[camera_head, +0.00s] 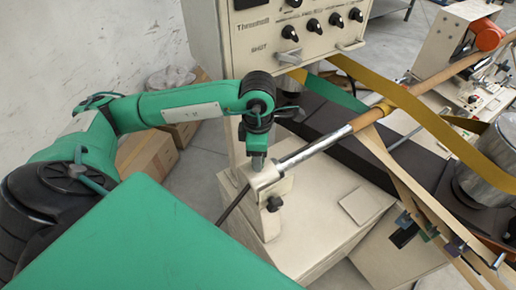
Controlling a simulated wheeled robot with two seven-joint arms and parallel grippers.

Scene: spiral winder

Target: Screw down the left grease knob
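My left gripper (258,150) comes in from the left and points down over the cream bearing block (268,183) at the near end of the steel shaft. Its tip is at or just above the top of the block; I cannot tell whether it touches. The fingers are small and dark here, so I cannot see whether they are open or shut. A grease knob on top of the block would be hidden behind the gripper tip. A black knob (274,203) sticks out on the front side of the block, below the gripper and apart from it. My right gripper is not in view.
The steel shaft (325,142) runs from the block up to the right, into a brown tube with yellow (430,115) and green belts. A control panel (300,25) with black knobs stands behind my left arm. Cardboard boxes (148,152) lie on the floor at left.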

